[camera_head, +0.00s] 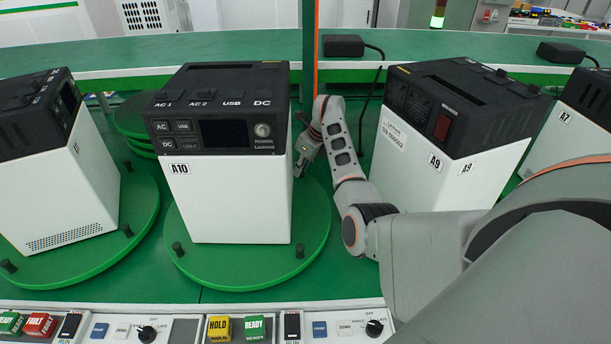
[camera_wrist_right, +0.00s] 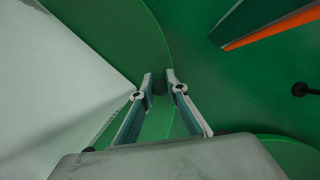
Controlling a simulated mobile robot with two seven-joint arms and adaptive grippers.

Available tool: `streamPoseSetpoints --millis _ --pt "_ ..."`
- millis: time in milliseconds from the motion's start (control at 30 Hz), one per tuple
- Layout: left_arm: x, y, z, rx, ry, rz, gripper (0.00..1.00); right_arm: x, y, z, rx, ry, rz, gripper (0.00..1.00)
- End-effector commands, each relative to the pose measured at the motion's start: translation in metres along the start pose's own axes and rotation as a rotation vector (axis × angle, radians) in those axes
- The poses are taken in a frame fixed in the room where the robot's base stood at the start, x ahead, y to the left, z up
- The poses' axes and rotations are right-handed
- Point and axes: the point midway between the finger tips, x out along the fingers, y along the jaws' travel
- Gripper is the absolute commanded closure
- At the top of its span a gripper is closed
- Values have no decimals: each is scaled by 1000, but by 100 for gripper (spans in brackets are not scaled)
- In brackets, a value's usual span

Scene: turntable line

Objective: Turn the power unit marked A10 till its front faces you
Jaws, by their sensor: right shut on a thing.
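The power unit marked A10 (camera_head: 235,200) stands upright on a round green turntable (camera_head: 312,240). Its front, with display, buttons, knob and A10 label, faces me nearly square in the head view. My right gripper (camera_head: 302,168) reaches behind the unit's right side, low by the turntable. In the right wrist view, the gripper (camera_wrist_right: 159,86) is shut on a small dark peg (camera_wrist_right: 159,89) at the turntable's edge. The unit's pale wall (camera_wrist_right: 60,80) fills the left of that view. The turntable's far rim is mostly hidden behind the unit. My left gripper is not in view.
Unit A9 (camera_head: 430,160) stands to the right, partly behind my right arm. Another unit (camera_head: 60,190) stands on a turntable at the left. Black pegs (camera_head: 300,250) rise from the turntable's front rim. A control strip (camera_head: 185,325) runs along the front.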

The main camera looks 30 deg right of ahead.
Motion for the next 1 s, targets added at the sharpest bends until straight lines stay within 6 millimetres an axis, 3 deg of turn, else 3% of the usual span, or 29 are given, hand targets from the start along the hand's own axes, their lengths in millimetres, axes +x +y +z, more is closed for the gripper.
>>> streamPoseSetpoints --millis 433,467,500,833,1000 --pt "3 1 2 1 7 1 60 4 0 8 -41 2 19 100" --pt "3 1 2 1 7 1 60 4 0 8 -41 2 19 81" --pt "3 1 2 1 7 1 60 4 0 8 -41 2 19 79" --pt "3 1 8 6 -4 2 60 2 -1 8 -40 1 18 79" --pt "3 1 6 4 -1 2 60 -15 -2 8 -39 -1 15 79"
